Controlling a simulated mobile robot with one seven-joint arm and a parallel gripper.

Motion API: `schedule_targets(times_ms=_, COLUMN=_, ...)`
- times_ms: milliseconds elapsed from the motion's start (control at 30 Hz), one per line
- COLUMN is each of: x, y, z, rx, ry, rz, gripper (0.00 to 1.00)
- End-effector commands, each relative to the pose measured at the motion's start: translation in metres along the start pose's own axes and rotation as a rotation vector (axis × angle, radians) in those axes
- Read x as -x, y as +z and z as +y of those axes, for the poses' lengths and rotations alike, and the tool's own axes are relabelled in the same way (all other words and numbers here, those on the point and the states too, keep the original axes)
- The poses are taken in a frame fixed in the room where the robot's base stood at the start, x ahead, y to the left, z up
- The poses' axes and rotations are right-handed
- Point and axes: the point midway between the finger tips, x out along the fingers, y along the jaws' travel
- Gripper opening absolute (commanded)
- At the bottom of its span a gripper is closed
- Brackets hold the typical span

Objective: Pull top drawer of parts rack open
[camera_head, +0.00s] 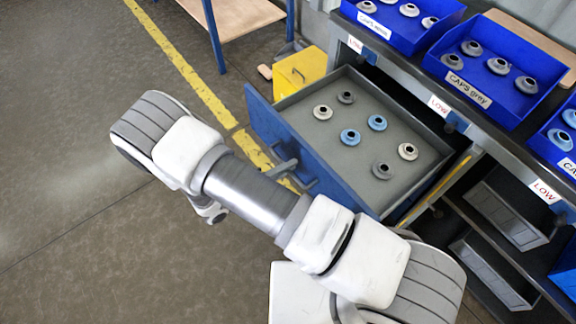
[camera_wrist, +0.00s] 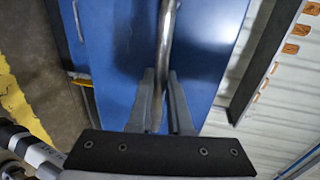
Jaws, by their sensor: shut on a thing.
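The top drawer (camera_head: 348,150) of the parts rack (camera_head: 438,112) stands well out from the rack, its grey inside in plain view. Its blue front panel (camera_head: 270,128) faces left in the head view and fills the middle of the wrist view (camera_wrist: 210,45). A metal bar handle (camera_wrist: 168,35) runs up the panel in the wrist view. My gripper (camera_wrist: 163,75) is shut on this handle, one finger on each side. In the head view my arm hides part of the gripper and the handle.
Several grey and blue caps, such as a blue one (camera_head: 350,136), lie in the drawer. Labelled blue bins (camera_head: 490,85) stand on the rack top. A yellow box (camera_head: 300,68) is behind the drawer. The floor at left (camera_head: 70,90) is clear.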

Motion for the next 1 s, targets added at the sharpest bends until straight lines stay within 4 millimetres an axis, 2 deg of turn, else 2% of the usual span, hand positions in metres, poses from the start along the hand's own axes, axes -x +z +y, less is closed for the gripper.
schedule_targets(times_ms=33, x=0.000, y=0.001, z=0.000, rx=-0.001, ry=0.000, rz=-0.002, gripper=0.00)
schedule_targets(times_ms=67, x=0.000, y=0.001, z=0.000, rx=-0.001, ry=0.000, rz=-0.002, gripper=0.23)
schedule_targets(times_ms=200, x=0.000, y=0.001, z=0.000, rx=-0.001, ry=0.000, rz=-0.001, gripper=0.47)
schedule_targets(times_ms=500, x=0.001, y=0.001, z=0.000, rx=0.000, ry=0.000, rz=-0.001, gripper=0.47)
schedule_targets(times_ms=633, x=0.011, y=0.001, z=-0.001, rx=-0.001, ry=0.001, rz=-0.002, gripper=0.47)
schedule_targets(times_ms=767, x=0.035, y=0.001, z=-0.001, rx=0.000, ry=0.002, rz=-0.004, gripper=0.47)
schedule_targets(times_ms=1000, x=0.095, y=0.001, z=-0.001, rx=-0.001, ry=0.003, rz=-0.005, gripper=0.47)
